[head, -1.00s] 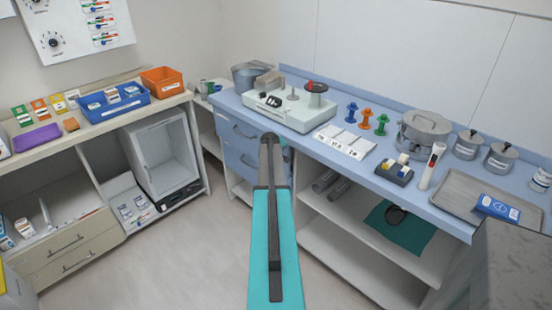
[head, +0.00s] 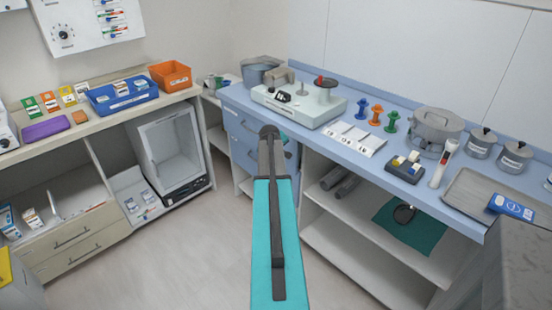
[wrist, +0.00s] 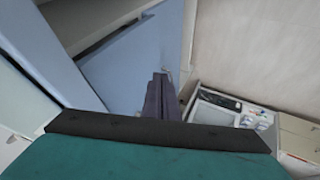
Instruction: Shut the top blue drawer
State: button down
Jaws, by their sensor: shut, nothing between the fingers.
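The top blue drawer (head: 240,122) is under the left part of the blue counter, with a grey bar handle on its front. My arm hides its right part in the head view. In the wrist view, a blue front panel (wrist: 130,70) lies just beyond and left of the fingertips. My gripper (head: 270,132) is shut and empty, in front of the drawer's right part. Its dark fingers also show together in the wrist view (wrist: 160,80); contact with the front cannot be told.
A second blue drawer (head: 243,160) is below. A white device (head: 298,103) stands on the counter (head: 345,160) above. Open shelves (head: 350,240) are to the right, holding grey rolls and a green cloth. The floor (head: 190,250) to the left is clear.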

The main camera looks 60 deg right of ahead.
jog(key=shift+b+v, duration=0.35)
jog(key=shift+v, duration=2.05)
jog(key=shift+d, duration=0.1)
